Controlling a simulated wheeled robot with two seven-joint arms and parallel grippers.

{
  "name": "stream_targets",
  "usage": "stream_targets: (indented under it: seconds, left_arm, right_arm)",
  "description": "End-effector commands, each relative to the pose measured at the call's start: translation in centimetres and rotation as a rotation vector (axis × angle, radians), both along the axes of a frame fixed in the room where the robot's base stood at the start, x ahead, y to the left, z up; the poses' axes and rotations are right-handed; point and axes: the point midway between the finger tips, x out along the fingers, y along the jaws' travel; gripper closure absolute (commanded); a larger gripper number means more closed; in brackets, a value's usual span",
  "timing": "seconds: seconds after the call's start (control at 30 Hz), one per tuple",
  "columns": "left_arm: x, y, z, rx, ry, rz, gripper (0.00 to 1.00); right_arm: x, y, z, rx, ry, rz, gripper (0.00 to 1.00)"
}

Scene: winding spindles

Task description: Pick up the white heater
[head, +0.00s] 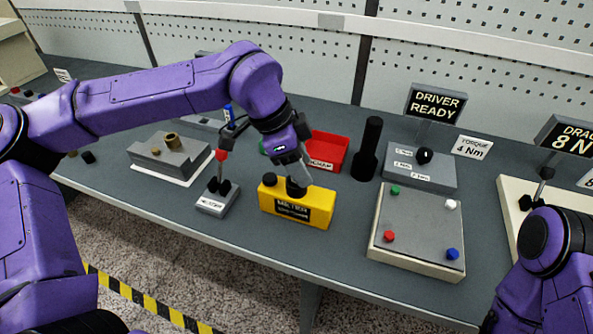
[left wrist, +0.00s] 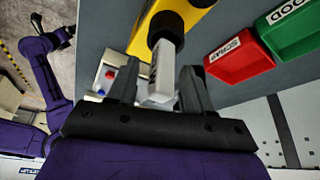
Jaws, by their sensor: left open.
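A whitish block with a dark label, which I take for the white heater (left wrist: 163,72), shows in the left wrist view. It stands out of a black round socket on the yellow box (left wrist: 190,14). In the head view the yellow box (head: 320,208) is on the bench, and my left gripper (head: 300,166) points down just over its socket. My left gripper (left wrist: 158,84) is open, with a finger on each side of the block; contact is not clear. My right arm shows at the left of the wrist view, its dark gripper end (left wrist: 66,31) too small to read.
A red bin (head: 328,148) is behind the yellow box. A small grey stand (head: 216,200) with a red-tipped stick is to its left. A black cylinder (head: 369,148) and a board with coloured pegs (head: 420,225) are to its right. A green bin (left wrist: 300,30) is beside the red one.

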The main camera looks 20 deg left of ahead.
Motion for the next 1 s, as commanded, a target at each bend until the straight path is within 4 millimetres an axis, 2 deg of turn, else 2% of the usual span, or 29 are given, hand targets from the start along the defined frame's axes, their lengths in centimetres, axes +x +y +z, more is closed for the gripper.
stream_targets:
  seconds: [0.07,0.1,0.23,0.27,0.53,0.67,0.83,1.0]
  left_arm:
    - [0.0,0.0,0.0,0.0,0.0,0.0,0.5]
    - [0.0,0.0,0.0,0.0,0.0,0.0,0.53]
    - [0.0,0.0,0.0,0.0,-0.001,-0.001,0.96]
    - [0.0,0.0,0.0,0.0,-0.001,-0.001,1.0]
    - [0.0,0.0,0.1,0.0,-0.001,-0.001,1.0]
    - [0.0,0.0,1.1,0.0,-0.003,0.0,1.0]
    - [-0.2,0.0,4.2,0.0,-0.003,0.0,1.0]
    - [-3.6,0.2,8.0,0.0,-0.007,0.0,1.0]
  right_arm:
    - [0.0,0.0,0.0,0.0,0.0,0.0,0.07]
    - [0.0,0.0,0.0,0.0,0.0,0.0,0.07]
    - [0.0,0.0,0.0,0.0,0.0,0.0,0.07]
    - [0.0,0.0,0.0,0.0,0.0,0.0,0.07]
    - [0.0,0.0,0.0,0.0,0.0,0.0,0.07]
    - [0.0,0.0,0.7,0.0,0.0,0.0,0.07]
    - [0.0,0.0,2.7,0.0,0.0,0.0,0.07]
    - [0.0,0.0,3.8,0.0,0.0,0.0,0.07]
